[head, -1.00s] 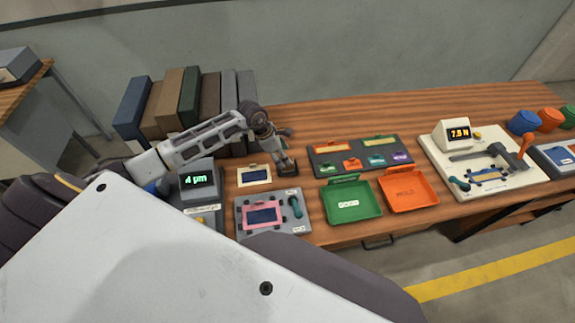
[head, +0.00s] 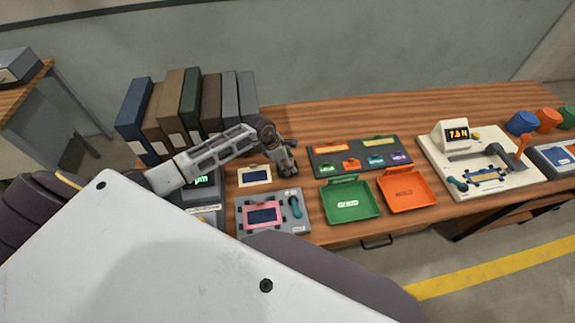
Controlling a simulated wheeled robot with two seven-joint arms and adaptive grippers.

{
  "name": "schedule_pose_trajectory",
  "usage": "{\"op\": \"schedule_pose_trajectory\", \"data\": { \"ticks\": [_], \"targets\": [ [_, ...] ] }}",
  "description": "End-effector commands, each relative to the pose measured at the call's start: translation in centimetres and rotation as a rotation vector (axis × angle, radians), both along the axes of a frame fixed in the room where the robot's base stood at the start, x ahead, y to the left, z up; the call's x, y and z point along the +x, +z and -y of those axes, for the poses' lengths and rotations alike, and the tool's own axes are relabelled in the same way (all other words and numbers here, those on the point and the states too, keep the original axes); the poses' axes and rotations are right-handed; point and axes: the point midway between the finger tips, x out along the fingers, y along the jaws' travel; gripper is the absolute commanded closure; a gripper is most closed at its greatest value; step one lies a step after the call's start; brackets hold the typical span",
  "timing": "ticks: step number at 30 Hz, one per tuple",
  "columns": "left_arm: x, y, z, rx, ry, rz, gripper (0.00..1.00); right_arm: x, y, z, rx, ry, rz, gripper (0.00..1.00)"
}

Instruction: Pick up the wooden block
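I cannot make out a wooden block for certain in the head view. My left gripper (head: 289,170) points down over the wooden table (head: 330,118), between the cream-framed card (head: 254,177) and the dark tray with coloured tags (head: 326,170). Its fingers are small and dark here, so I cannot tell whether they are open or shut, or whether they hold anything. My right gripper is not in view.
A grey fixture with a pink frame (head: 274,205), a green tray (head: 346,211) and an orange tray (head: 402,199) lie near the front edge. Upright binders (head: 190,96) stand behind my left arm. A cream tester (head: 505,172) stands at right. The back middle is clear.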

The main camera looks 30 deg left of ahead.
Motion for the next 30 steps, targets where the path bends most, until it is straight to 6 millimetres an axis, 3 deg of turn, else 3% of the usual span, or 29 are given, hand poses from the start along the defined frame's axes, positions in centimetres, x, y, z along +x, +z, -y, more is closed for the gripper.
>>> {"op": "schedule_pose_trajectory", "data": {
  "ticks": [13, 24, 30],
  "targets": [
    [0.01, -0.01, 0.0, 0.0, 0.0, 0.0, 0.44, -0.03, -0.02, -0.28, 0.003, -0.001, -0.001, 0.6],
    [0.01, 0.0, -0.01, 0.0, 0.0, 0.0, 0.92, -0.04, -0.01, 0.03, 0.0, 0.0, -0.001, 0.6],
    [0.02, 0.03, 0.0, 0.001, 0.0, 0.001, 0.93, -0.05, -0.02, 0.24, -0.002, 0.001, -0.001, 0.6]
  ]
}}
